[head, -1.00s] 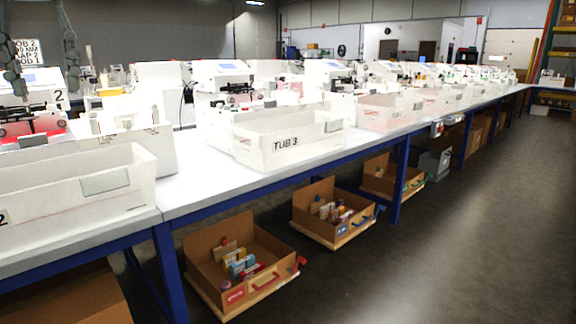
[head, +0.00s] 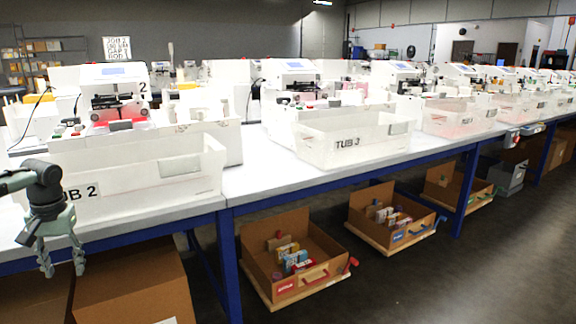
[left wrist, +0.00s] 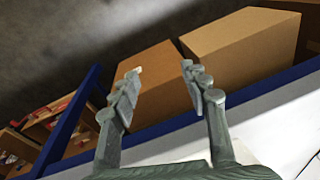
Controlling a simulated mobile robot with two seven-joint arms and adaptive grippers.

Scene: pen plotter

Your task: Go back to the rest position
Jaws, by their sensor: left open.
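My left gripper (head: 62,268) hangs at the left of the head view, fingers pointing down, in front of the tub marked 2 (head: 185,165) and the table's front edge. Its fingers are spread and nothing is between them. In the left wrist view the two fingers (left wrist: 160,82) are apart and empty, with the blue table rail and cardboard boxes beyond them. My right gripper is in neither view.
A long white table (head: 255,178) with blue legs carries plotters (head: 110,90) and tubs, among them Tub 3 (head: 350,142). Cardboard boxes (head: 135,290) and open crates of small items (head: 265,285) sit below. The floor at right is clear.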

